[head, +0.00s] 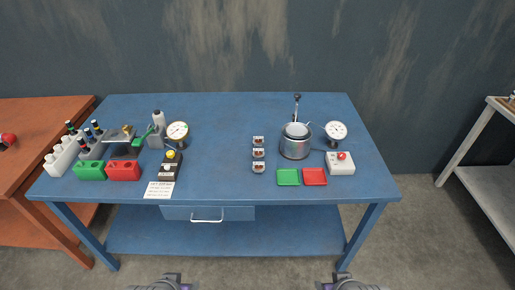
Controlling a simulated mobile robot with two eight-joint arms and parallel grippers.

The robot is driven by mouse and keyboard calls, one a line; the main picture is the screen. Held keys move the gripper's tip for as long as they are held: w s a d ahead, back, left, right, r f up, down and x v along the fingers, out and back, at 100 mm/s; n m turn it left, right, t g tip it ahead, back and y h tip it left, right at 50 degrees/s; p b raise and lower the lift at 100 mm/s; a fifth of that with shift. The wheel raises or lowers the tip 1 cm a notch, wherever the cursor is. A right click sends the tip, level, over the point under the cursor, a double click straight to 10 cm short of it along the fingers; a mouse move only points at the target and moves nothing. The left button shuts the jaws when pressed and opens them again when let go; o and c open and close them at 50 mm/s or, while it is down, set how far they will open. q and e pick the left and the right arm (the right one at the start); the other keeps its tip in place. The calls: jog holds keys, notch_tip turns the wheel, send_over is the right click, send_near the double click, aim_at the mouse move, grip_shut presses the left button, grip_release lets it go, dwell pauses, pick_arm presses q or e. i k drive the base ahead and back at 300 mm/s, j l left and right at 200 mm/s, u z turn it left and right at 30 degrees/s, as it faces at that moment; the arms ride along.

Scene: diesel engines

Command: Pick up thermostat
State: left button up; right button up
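Three small silver pieces with copper-brown centres, which look like thermostats, stand in a column near the middle of the blue table: the back one (258,141), the middle one (258,153) and the front one (258,167). My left gripper (170,279) shows only in part at the bottom edge, in front of the table and left of the thermostats. My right gripper (342,279) shows only in part at the bottom edge, to their right. Both are well apart from the thermostats. Their fingers are too small and cut off to judge.
Right of the thermostats stand a metal pot (295,147), a green tray (288,177), a red tray (314,177), a gauge (336,131) and a red-button box (341,163). Green (89,171) and red bins (123,171) are left. The blue table (220,165) is clear left of the thermostats.

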aim_at(258, 141)
jog(key=i+j, duration=0.25)
jog(key=i+j+z, duration=0.6)
jog(key=i+j, duration=0.25)
jog(key=z, duration=1.05)
